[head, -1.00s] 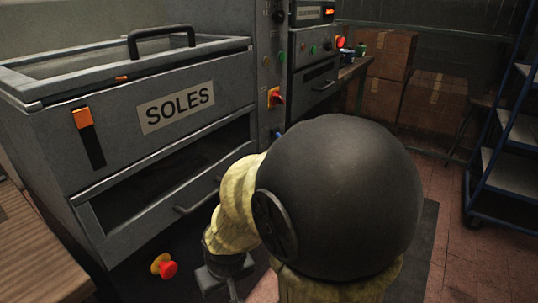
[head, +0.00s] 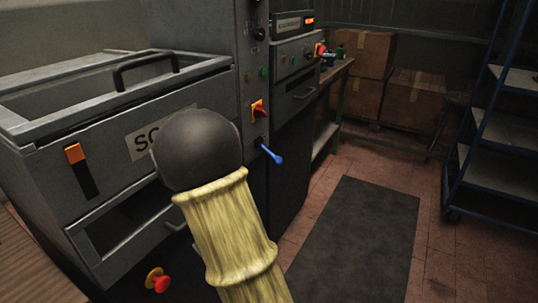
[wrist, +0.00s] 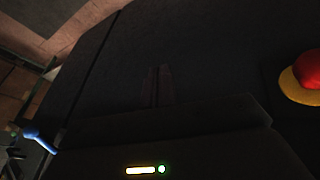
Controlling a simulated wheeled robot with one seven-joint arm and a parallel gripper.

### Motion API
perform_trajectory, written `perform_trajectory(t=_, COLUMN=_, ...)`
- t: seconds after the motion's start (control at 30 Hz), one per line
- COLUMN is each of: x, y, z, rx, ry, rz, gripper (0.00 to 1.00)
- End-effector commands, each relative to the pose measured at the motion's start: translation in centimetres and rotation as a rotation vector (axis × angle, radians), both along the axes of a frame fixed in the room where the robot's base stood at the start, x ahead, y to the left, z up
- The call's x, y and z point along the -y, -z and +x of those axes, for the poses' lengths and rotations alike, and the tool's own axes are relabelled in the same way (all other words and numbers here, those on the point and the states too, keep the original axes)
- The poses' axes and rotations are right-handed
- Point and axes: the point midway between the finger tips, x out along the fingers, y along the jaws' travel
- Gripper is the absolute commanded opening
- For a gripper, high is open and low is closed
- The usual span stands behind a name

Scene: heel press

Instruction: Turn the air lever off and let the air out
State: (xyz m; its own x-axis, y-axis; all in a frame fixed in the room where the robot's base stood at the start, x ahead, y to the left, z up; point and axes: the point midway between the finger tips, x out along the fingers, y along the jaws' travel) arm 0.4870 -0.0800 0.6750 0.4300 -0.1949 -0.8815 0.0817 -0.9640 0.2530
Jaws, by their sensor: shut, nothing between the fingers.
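The air lever is a blue handle (head: 271,154) low on the machine's grey column, below a red-and-yellow switch. It sticks out to the lower right. In the wrist view the blue lever (wrist: 38,139) shows at the far left edge, well apart from the fingers. My gripper (wrist: 157,85) is shut and empty in front of a dark panel. In the head view my gripper is hidden behind my own arm.
A red-and-yellow rotary switch (head: 259,109) sits above the lever. A red stop button (head: 159,282) is low on the soles cabinet (head: 60,170); it also shows in the wrist view (wrist: 306,72). A dark mat (head: 355,235) lies on clear floor. A blue rack (head: 500,130) stands right.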

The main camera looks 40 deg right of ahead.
Motion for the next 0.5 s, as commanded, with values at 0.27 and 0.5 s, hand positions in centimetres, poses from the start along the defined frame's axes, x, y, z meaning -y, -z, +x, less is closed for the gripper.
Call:
perform_trajectory(t=0.27, x=8.8, y=-0.7, z=5.1, rx=0.026, ry=-0.079, rz=-0.412, gripper=0.0)
perform_trajectory(t=0.5, x=16.0, y=-3.4, z=7.4, rx=-0.036, ry=-0.179, rz=-0.867, gripper=0.0)
